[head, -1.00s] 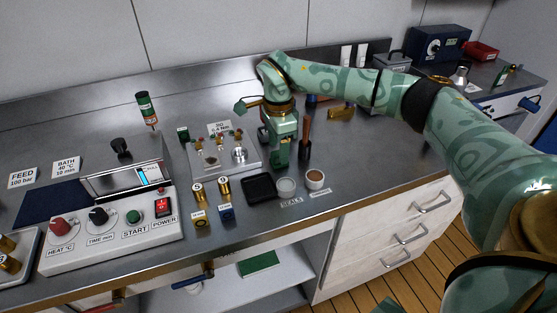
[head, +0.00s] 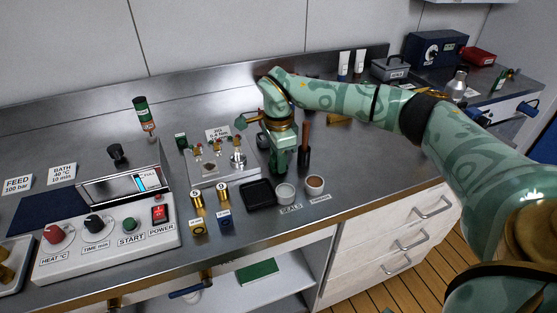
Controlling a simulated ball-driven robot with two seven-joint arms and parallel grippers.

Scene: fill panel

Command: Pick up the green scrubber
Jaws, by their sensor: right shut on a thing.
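My right gripper (head: 281,146) points down at the bench behind the small round cups. It is shut on a dark green block-like thing, the green scrubber (head: 278,164), whose lower part shows under the hand. The hand and the scrubber are close in colour, so the line between them is hard to see. The fingertips are mostly hidden. I cannot tell whether the scrubber touches the bench. My left gripper is not in view.
In front are a black tray (head: 257,194), a grey cup (head: 285,193) and a brown-filled cup (head: 314,186). A valve plate (head: 205,172) stands to the left, the control box (head: 110,237) further left.

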